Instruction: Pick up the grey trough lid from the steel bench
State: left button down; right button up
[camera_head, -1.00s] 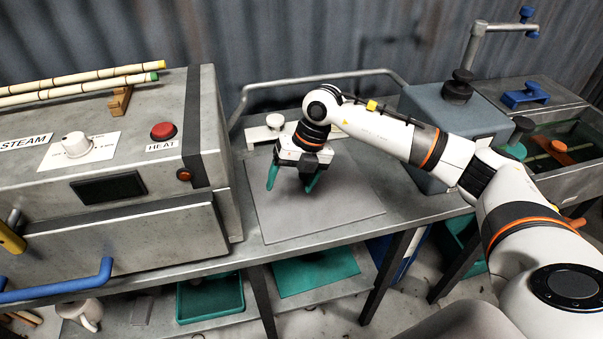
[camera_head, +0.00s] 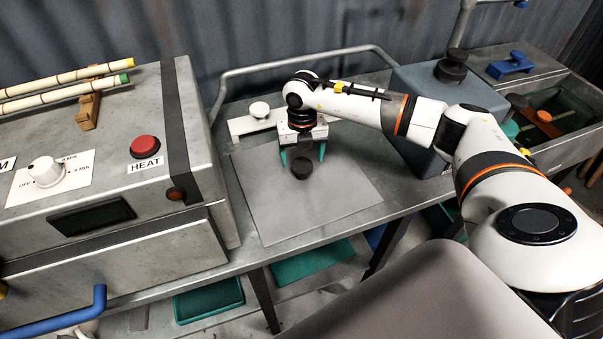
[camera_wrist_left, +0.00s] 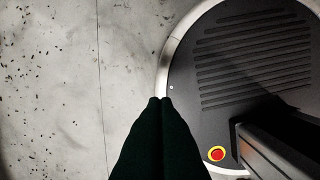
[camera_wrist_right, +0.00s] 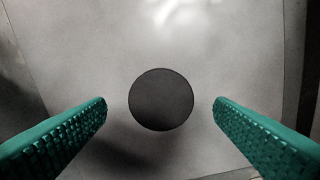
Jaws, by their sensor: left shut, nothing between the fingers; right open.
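The grey trough lid (camera_head: 325,207) is a flat, roughly square plate lying on the steel bench (camera_head: 222,178). A dark round knob (camera_head: 301,169) stands on it; in the right wrist view the knob (camera_wrist_right: 161,99) is centred between the fingers, clear of both. My right gripper (camera_head: 302,157) is open above the lid, with its green fingers to either side of the knob. Whether the fingertips are level with the knob I cannot tell. My left gripper (camera_wrist_left: 160,101) is shut and empty over the floor, out of the head view.
The steam box (camera_head: 160,225) with its red button stands left of the lid. A blue-grey box (camera_head: 440,90) stands to the right, under my right arm. A white fixture (camera_head: 250,122) and a bent rail (camera_head: 300,62) are behind the lid. The trough (camera_head: 570,110) is far right.

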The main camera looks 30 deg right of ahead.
aim_at(302, 165)
notch_tip(302, 165, down, 4)
jog(key=shift+s+a+r+p, duration=0.1)
jog(key=shift+r+p, duration=0.1)
jog(key=shift+p, duration=0.5)
jog(key=shift+f, duration=0.4)
pick_arm(q)
jog(key=shift+w+r, duration=0.85)
jog(key=shift+r, duration=0.15)
jog(key=shift+s, duration=0.1)
pick_arm(e)
jog(key=shift+c, duration=0.4)
jog(key=shift+c, duration=1.4)
pick_arm(q)
jog(key=shift+s, duration=0.15)
pick_arm(e)
jog(key=c, duration=1.1)
